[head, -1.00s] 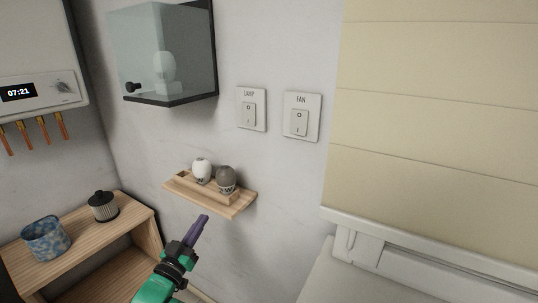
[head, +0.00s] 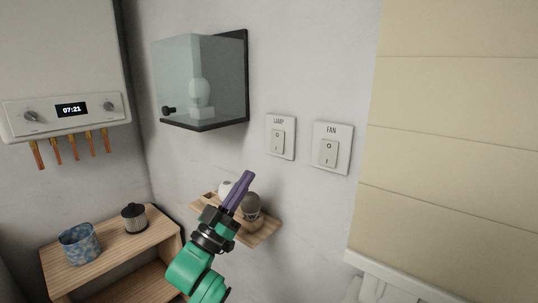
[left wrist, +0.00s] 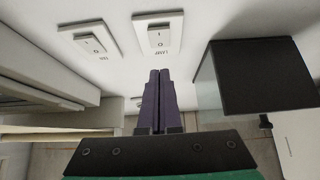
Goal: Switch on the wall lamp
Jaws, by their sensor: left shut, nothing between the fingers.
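The switch labelled LAMP (head: 281,138) is a white rocker on a wall plate, with O at the top and I at the bottom. It also shows, upside down, in the left wrist view (left wrist: 159,37). I cannot tell which end is pressed in. My left gripper (head: 246,177) has purple fingers, shut and empty, pointing up. In the head view it is below and left of the LAMP switch, apart from it. In the left wrist view the fingertips (left wrist: 159,74) point towards that switch. My right gripper is out of view.
A FAN switch (head: 331,148) sits just right of the LAMP one. A glass-fronted box (head: 185,70) holding a white rounded object juts out at left. A small shelf (head: 262,232) with egg-shaped items is behind my gripper. A boiler (head: 60,60) hangs far left.

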